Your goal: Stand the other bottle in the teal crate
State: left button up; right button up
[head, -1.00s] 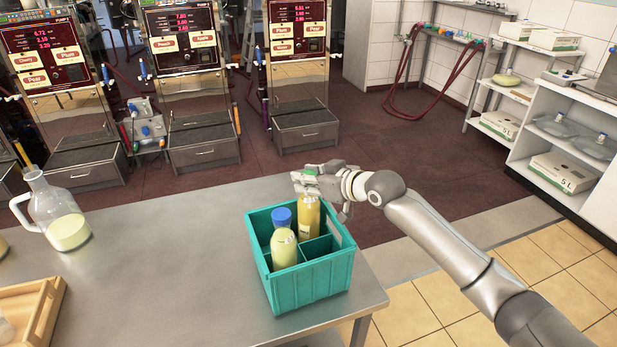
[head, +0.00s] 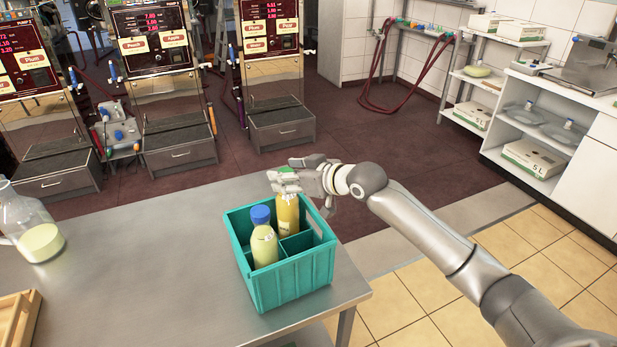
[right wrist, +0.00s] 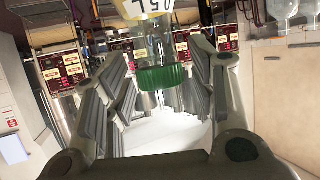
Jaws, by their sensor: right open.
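The teal crate (head: 290,283) stands on the steel table near its right corner. A blue-capped bottle of pale yellow juice (head: 264,246) stands upright in its front left compartment. A second bottle, of deeper yellow juice (head: 287,214), stands upright in a compartment behind it; the crate and front bottle hide its lower part. My right gripper (head: 295,174) is at this bottle's top. In the right wrist view its green cap (right wrist: 163,77) shows between the open fingers (right wrist: 160,95), with gaps on both sides. My left gripper is out of view.
A glass jug (head: 35,235) with pale liquid stands at the table's left, behind a wooden tray (head: 18,318). The table (head: 150,270) between jug and crate is clear. Pump machines and a shelf unit stand beyond.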

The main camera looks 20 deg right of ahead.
jog(key=b+v, duration=0.2)
jog(key=v, duration=0.9)
